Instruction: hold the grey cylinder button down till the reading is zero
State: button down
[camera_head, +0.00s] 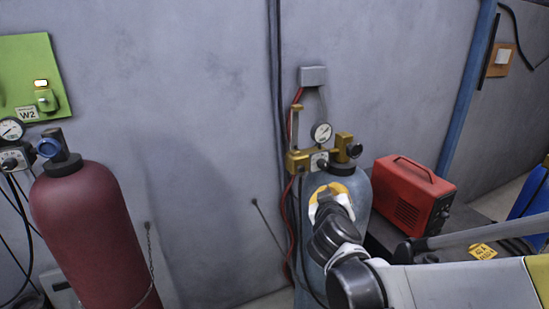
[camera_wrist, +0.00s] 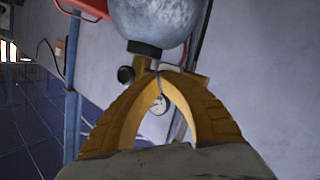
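The grey cylinder (camera_head: 357,186) stands against the wall in the head view, with a brass valve block (camera_head: 298,160) at its top. A small plate (camera_head: 319,160) with a dark round spot, possibly the button, sits on the block under a round white gauge (camera_head: 321,132). The gauge's reading is too small to read.
A dark red cylinder (camera_head: 88,230) with its own gauge (camera_head: 11,129) stands at the left. A red box with a handle (camera_head: 410,190) is right of the grey cylinder. Hoses and cables run by the valve. Bare wall (camera_head: 195,130) lies between the cylinders.

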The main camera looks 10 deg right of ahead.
aim_at(301, 169)
jog(key=shift+d, duration=0.15)
jog(key=w+a+b, duration=0.1)
jog(key=w+a, duration=0.2)
jog(key=w, duration=0.5)
jog(key=shift+w, duration=0.2)
dwell(1.5)
jog(key=shift+w+b, duration=0.3)
jog(key=shift+w, duration=0.1)
jog(key=shift+w+a, duration=0.25)
jog(key=shift+w, duration=0.2)
dwell(0.7)
jog(key=shift+s+d, duration=0.1)
dwell(1.3)
jog(key=shift+s+d, duration=0.2)
jog(key=shift+s, duration=0.55)
